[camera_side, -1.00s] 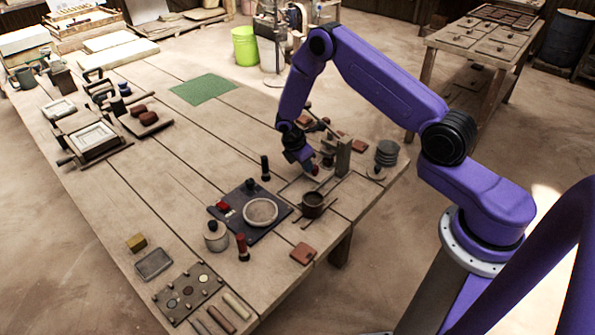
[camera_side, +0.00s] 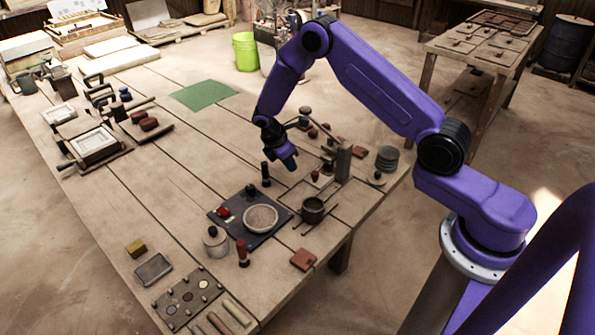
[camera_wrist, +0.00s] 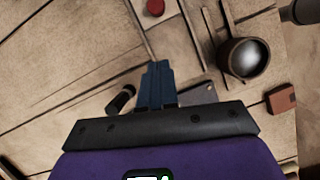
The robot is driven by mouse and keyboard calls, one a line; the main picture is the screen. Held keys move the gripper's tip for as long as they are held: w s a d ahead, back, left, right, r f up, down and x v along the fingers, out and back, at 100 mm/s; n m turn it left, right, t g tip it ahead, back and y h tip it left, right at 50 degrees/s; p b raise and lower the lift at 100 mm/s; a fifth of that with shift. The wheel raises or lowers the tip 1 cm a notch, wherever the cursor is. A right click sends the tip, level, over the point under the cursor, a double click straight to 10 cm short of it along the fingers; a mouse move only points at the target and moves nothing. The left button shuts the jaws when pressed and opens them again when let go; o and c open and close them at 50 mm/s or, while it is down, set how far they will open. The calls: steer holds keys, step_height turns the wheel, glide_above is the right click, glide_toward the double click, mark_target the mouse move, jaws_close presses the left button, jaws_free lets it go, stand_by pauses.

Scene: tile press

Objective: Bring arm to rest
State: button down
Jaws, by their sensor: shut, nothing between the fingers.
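My gripper (camera_side: 290,163) hangs above the right part of the wooden table (camera_side: 190,160), clear of its surface. Its two blue fingers (camera_wrist: 155,84) are together in the wrist view, with nothing between them. In the side view it is just right of and above a dark upright peg (camera_side: 266,172), and up and left of a small pot (camera_side: 313,209). The pot also shows in the wrist view (camera_wrist: 244,60), right of the fingers. A red-topped knob (camera_wrist: 155,8) lies ahead of the fingers there.
A dark plate (camera_side: 228,214) with a round dish (camera_side: 260,217) lies in front. A wooden post (camera_side: 343,162) and stacked grey discs (camera_side: 387,158) stand to the right. A green mat (camera_side: 204,93) lies farther back. The table's middle is largely clear.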

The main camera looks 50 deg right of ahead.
steer(key=s+a+r+m+t+y, duration=0.1)
steer(key=s+a+r, duration=0.5)
steer(key=r, duration=0.2)
steer(key=s+a+r+y, duration=0.1)
steer(key=s+a+r, duration=0.55)
steer(key=r, duration=0.25)
steer(key=s+d+r+y, duration=0.1)
steer(key=s+r, duration=0.1)
steer(key=s, duration=1)
steer(key=s+d+r+m+y, duration=0.1)
steer(key=s+d+r, duration=0.1)
steer(key=s, duration=1)
steer(key=shift+r+y, duration=0.3)
steer(key=shift+r, duration=0.3)
